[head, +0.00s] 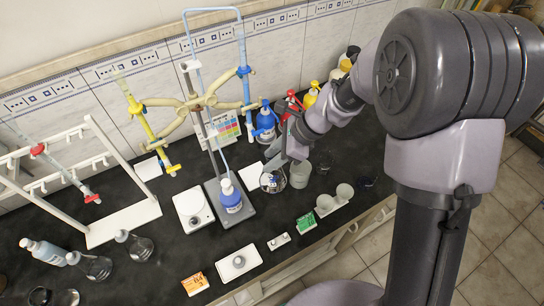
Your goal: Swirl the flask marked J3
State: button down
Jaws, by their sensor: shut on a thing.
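My gripper (279,163) points down over the black bench, right of the retort stand. It is shut on a clear glass flask (272,181) with a pale label. The fingers partly hide the flask's neck. The label is too small to read, so I cannot confirm the mark J3. I cannot tell whether the flask touches the bench. Other flasks, one (134,245) and another (92,266), stand at the left; their marks are unreadable.
Beakers (299,174) stand just right of the held flask. The stand with burettes (215,150) and a blue-labelled bottle (230,196) is close on the left. Coloured wash bottles (265,122) line the wall behind. Small cards and white trays (238,262) lie along the front edge.

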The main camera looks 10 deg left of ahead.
dwell(0.4)
jog(key=shift+r+p, duration=1.25)
jog(key=shift+r, duration=0.35)
jog(key=shift+f, duration=0.1)
